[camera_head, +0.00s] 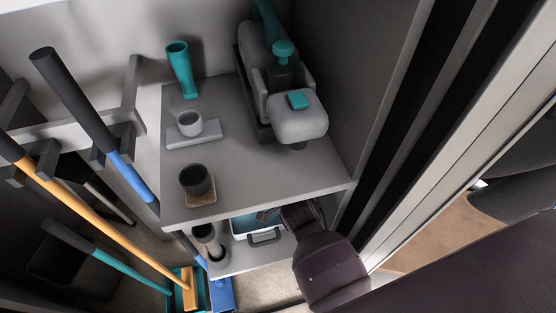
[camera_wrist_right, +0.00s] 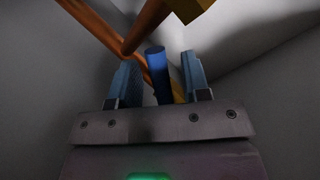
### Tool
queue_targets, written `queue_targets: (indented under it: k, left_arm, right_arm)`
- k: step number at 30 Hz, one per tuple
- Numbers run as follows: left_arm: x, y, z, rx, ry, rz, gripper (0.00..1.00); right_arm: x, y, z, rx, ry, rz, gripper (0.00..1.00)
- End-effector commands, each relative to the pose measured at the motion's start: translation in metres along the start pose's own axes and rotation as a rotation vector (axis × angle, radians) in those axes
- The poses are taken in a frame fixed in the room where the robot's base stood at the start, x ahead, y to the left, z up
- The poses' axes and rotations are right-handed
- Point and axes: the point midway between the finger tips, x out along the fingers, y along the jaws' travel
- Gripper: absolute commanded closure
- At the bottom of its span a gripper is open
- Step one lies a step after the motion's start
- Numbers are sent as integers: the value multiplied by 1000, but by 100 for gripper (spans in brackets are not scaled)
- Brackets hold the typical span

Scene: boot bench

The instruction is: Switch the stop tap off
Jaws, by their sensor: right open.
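In the right wrist view, the stop tap's blue lever (camera_wrist_right: 157,68) stands between the two fingers of my right gripper (camera_wrist_right: 158,82). The fingers are open, one on each side of the lever, with a gap visible beside it. A copper pipe (camera_wrist_right: 98,26) runs behind the lever, and a brass-coloured block (camera_wrist_right: 190,9) shows at the top. In the head view my right gripper (camera_head: 268,215) reaches in at the lower shelf, below the front edge of the upper shelf. The tap is hidden in that view. My left gripper is out of view.
A blue tray (camera_head: 263,238) sits below, close to my right gripper. Long-handled tools (camera_head: 95,228) stand at the left.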

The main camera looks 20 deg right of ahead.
Motion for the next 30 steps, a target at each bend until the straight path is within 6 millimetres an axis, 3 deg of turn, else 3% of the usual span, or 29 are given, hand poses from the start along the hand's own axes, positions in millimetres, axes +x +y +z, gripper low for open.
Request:
queue_targets:
  k: [10,19,30]
  left_arm:
    - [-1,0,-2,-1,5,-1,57]
    - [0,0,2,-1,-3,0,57]
    - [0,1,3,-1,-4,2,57]
  right_arm:
    - [0,0,0,0,1,-1,57]
    - [0,0,0,0,1,0,100]
    - [3,-1,-1,8,-1,-2,100]
